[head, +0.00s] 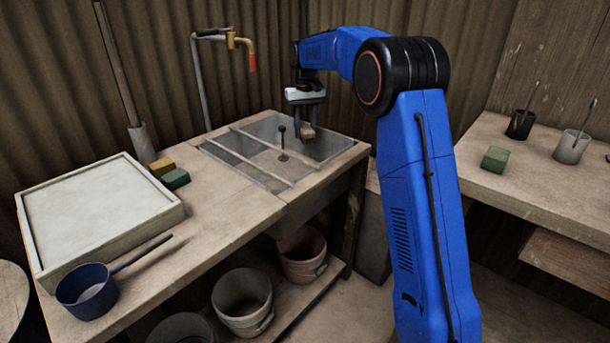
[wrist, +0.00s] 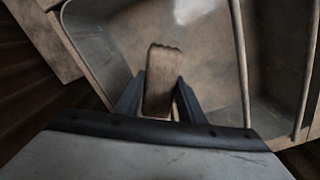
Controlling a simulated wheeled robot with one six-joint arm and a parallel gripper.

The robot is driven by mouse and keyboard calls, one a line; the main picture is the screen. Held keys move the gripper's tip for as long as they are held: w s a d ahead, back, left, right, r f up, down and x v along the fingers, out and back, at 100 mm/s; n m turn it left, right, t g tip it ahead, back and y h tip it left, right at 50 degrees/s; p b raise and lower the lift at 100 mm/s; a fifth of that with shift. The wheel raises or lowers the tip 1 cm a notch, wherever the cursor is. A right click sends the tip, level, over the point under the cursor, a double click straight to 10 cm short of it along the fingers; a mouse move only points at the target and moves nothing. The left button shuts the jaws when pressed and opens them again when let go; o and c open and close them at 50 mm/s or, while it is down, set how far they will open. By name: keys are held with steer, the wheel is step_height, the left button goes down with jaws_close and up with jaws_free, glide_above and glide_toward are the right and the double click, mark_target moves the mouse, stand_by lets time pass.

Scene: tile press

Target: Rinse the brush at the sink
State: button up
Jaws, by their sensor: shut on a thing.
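My gripper (head: 306,120) points down over the right part of the sink (head: 318,150). It is shut on the brush, a light brown wooden piece (head: 307,132) in the head view. In the wrist view the brush (wrist: 161,75) shows between the two dark fingers (wrist: 160,100), with a ragged far end, above the grey sink basin (wrist: 100,38). I cannot tell whether the brush touches the basin. A brass tap with a red-orange end (head: 250,58) stands behind the sink. No running water is visible.
Thin bars (head: 266,139) cross the basin, and a dark upright rod with a knob (head: 282,140) stands in it. Yellow and green sponges (head: 175,178), a white tray (head: 100,210) and a blue dipper (head: 87,290) occupy the bench's left. Buckets (head: 243,297) stand below.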

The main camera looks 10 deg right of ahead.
mark_target(305, 127)
steer(key=shift+r, duration=2.2)
stand_by(0.6)
steer(key=shift+r, duration=1.95)
